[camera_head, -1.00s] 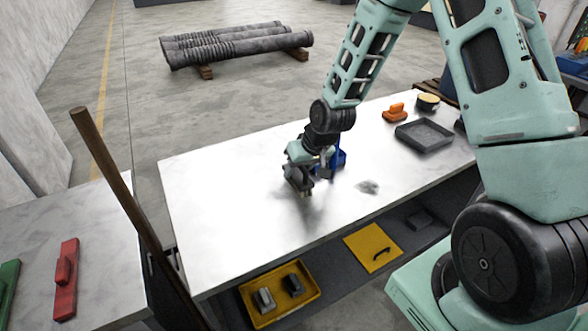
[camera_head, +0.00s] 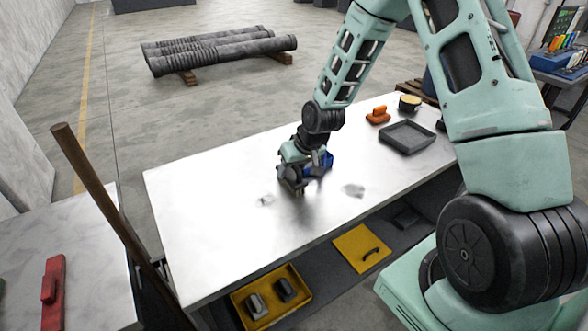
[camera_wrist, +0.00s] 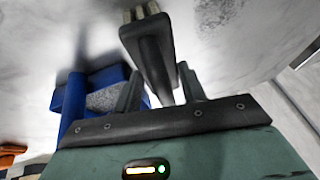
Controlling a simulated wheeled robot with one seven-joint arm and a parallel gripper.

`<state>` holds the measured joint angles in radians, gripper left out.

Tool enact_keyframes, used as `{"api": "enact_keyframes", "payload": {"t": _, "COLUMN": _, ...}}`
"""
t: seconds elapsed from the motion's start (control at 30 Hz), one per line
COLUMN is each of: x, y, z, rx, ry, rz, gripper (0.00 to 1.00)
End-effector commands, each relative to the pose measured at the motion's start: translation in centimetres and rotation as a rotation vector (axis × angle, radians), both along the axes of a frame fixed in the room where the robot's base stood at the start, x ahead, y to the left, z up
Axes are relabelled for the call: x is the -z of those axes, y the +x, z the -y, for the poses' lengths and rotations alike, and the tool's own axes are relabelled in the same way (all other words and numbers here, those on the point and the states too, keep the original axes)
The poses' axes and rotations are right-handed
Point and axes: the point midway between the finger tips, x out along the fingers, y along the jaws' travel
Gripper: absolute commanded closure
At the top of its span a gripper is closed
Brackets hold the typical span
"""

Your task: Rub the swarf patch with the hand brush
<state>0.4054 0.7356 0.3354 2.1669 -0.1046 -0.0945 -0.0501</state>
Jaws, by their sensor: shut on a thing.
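My gripper (camera_head: 296,178) is shut on the hand brush (camera_wrist: 150,50), low over the pale bench. In the wrist view the brush is a dark bar between the fingers, with pale bristles at its far end. In the head view it is mostly hidden; I cannot tell if the bristles touch the bench. A grey patch (camera_head: 354,190) lies on the bench to the right of my gripper. A fainter grey patch (camera_head: 267,200) lies to its left. Which one is swarf is not clear.
A blue object (camera_head: 328,159) with a speckled grey face stands close behind my gripper. A brown pole (camera_head: 100,185) rises at left. The bench's left part is clear.

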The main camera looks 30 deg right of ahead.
Motion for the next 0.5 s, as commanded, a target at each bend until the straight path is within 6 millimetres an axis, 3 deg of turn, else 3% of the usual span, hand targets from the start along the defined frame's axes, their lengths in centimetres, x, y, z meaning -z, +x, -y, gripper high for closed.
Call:
{"api": "enact_keyframes", "payload": {"t": 0.23, "x": -0.1, "y": 0.0, "z": -2.3, "rx": -0.005, "ry": 0.0, "rz": 0.0, "gripper": 0.78}}
{"api": "enact_keyframes", "payload": {"t": 0.5, "x": -0.2, "y": 0.0, "z": -3.2, "rx": -0.003, "ry": 0.001, "rz": 0.001, "gripper": 0.78}}
